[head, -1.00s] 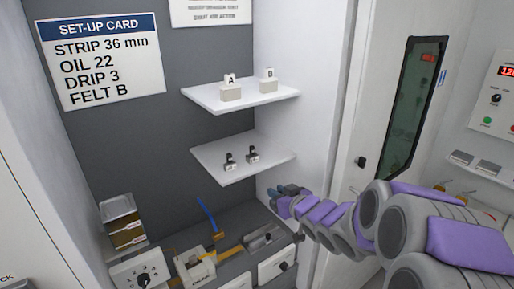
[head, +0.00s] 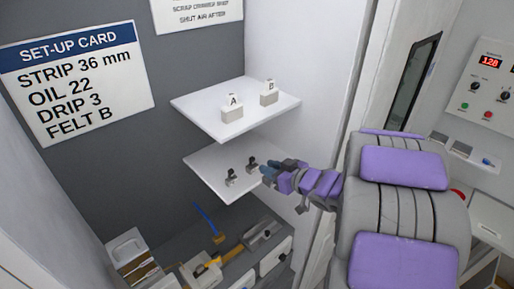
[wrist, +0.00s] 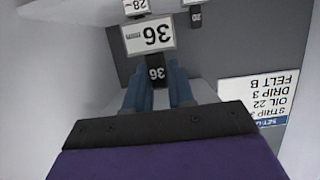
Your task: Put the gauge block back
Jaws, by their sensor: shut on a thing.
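My gripper (head: 268,172) is at the right end of the lower white shelf (head: 207,160) in the head view. In the wrist view its blue fingers (wrist: 158,88) are shut on a small dark gauge block (wrist: 156,73) marked 36, which reads upside down. I cannot make the held block out in the head view. Two small dark blocks (head: 231,177) (head: 252,164) stand on the lower shelf. In the wrist view a white plate marked 36 (wrist: 148,36) shows just beyond the held block, with smaller plates 28 (wrist: 137,7) and 20 (wrist: 195,17) farther off.
A white side wall (head: 310,60) stands on the right. The set-up card (head: 78,80) reads STRIP 36 mm. The bench (head: 178,250) below carries several fixtures.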

